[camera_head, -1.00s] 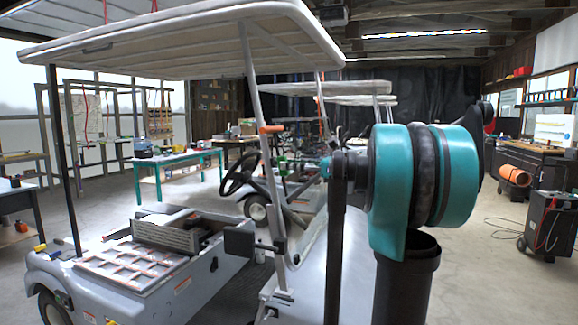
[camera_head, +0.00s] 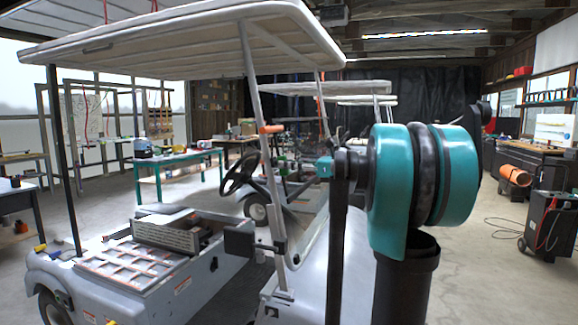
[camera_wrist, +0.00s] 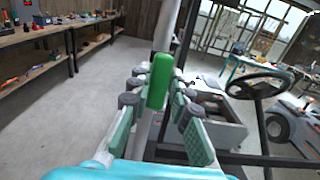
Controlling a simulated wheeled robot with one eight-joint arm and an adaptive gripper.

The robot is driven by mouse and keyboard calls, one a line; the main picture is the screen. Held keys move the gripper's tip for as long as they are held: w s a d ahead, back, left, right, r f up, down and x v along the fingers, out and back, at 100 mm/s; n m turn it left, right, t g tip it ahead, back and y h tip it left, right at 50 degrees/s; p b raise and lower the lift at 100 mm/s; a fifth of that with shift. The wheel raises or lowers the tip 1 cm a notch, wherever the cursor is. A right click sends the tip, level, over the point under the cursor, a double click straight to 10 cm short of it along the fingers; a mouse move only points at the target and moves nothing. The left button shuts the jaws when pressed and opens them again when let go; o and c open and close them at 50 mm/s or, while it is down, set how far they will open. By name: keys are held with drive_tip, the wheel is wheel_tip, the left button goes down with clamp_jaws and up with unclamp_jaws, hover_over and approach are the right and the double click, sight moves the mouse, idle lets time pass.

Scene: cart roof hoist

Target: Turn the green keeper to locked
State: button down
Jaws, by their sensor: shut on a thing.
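The green keeper (camera_wrist: 160,78) is a rounded green bar in the middle of the wrist view. It stands nearly upright, roughly in line with the pale roof post (camera_wrist: 166,26) behind it. My gripper (camera_wrist: 157,92) has one finger on each side of the keeper and is shut on it. The keeper's lower end and pivot are hidden. In the head view I cannot make out the green keeper or my gripper; my arm covers much of the right side.
The cart's steering wheel (camera_head: 239,173) and a teal-legged table (camera_head: 178,158) are beyond. A workbench (camera_wrist: 62,28) stands at the upper left of the wrist view. Open floor lies below it.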

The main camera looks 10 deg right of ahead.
drive_tip(key=shift+n, duration=0.3)
drive_tip(key=n, duration=0.1)
drive_tip(key=n+g, duration=0.1)
drive_tip(key=n, duration=0.3)
drive_tip(key=shift+w+d+y, duration=0.15)
drive_tip(key=shift+w+y, duration=0.15)
drive_tip(key=n+g, duration=0.1)
drive_tip(key=n, duration=0.4)
drive_tip(key=shift+w+r+g, duration=0.2)
drive_tip(key=shift+g, duration=0.2)
drive_tip(key=shift+w+d+r+n+g+h, duration=0.15)
drive_tip(key=shift+n+g+h, duration=0.1)
drive_tip(key=shift+n, duration=1.3)
drive_tip(key=shift+a+r+n+g+h, duration=0.1)
drive_tip(key=shift+r+n+g+h, duration=0.1)
drive_tip(key=shift+n, duration=1.3)
drive_tip(key=shift+w+d+r+n+g+h, duration=0.1)
drive_tip(key=shift+n+g+h, duration=0.15)
drive_tip(key=shift+n, duration=1.3)
drive_tip(key=c, duration=1.4)
unclamp_jaws()
